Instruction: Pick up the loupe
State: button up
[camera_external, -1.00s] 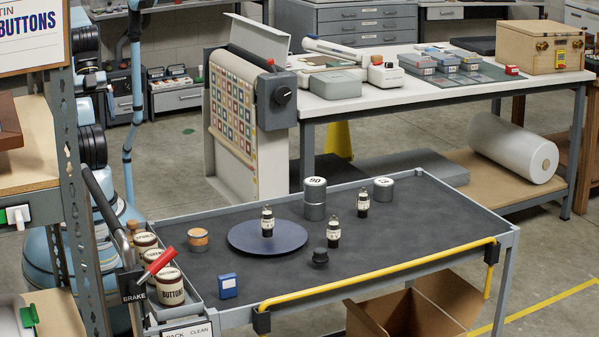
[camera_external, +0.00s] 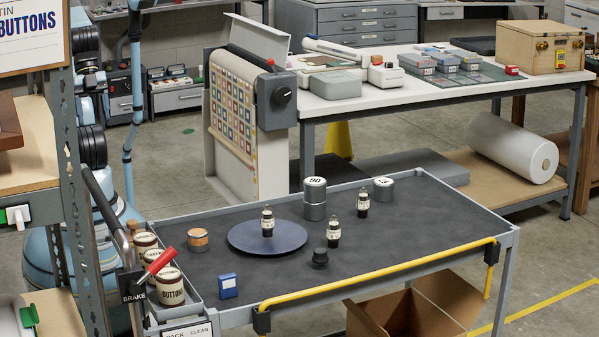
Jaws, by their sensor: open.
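A small black object with a wider base, which looks like the loupe (camera_external: 320,257), stands on the dark top of the cart (camera_external: 400,235), near its front middle. It is apart from the things around it, and nothing holds it. My blue arm shows only in part at the far left, behind the shelf post. My gripper cannot be made out in this view.
A dark blue round disc (camera_external: 245,237) bears a labelled dark bottle (camera_external: 267,222). Another bottle (camera_external: 333,233) stands just behind the loupe. Grey tins (camera_external: 315,200), a copper-banded tin (camera_external: 198,240) and a blue box (camera_external: 228,286) stand around. A yellow rail (camera_external: 380,273) edges the front.

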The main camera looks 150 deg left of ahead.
jog(key=w+a+f+n+h, duration=0.2)
jog(key=w+a+n, duration=0.1)
jog(key=w+n, duration=0.3)
jog(key=w+a+f+n+h, duration=0.2)
jog(key=w+a+n, duration=0.1)
jog(key=w, duration=0.5)
jog(key=w+a+f+n+h, duration=0.2)
jog(key=w+a+n, duration=0.1)
jog(key=w+n, duration=0.3)
jog(key=n+t+y, duration=0.4)
jog(key=n+t, duration=0.4)
jog(key=n, duration=1.2)
send_near(320, 250)
jog(key=v, duration=0.3)
jog(key=shift+s+d+f, duration=0.1)
jog(key=shift+s+d, duration=0.05)
jog(key=shift+s, duration=0.1)
jog(key=shift+w+f, duration=0.2)
jog(key=shift+w, duration=0.05)
jog(key=x, duration=1.3)
jog(key=shift+a+f, duration=0.1)
jog(key=shift+a, duration=0.1)
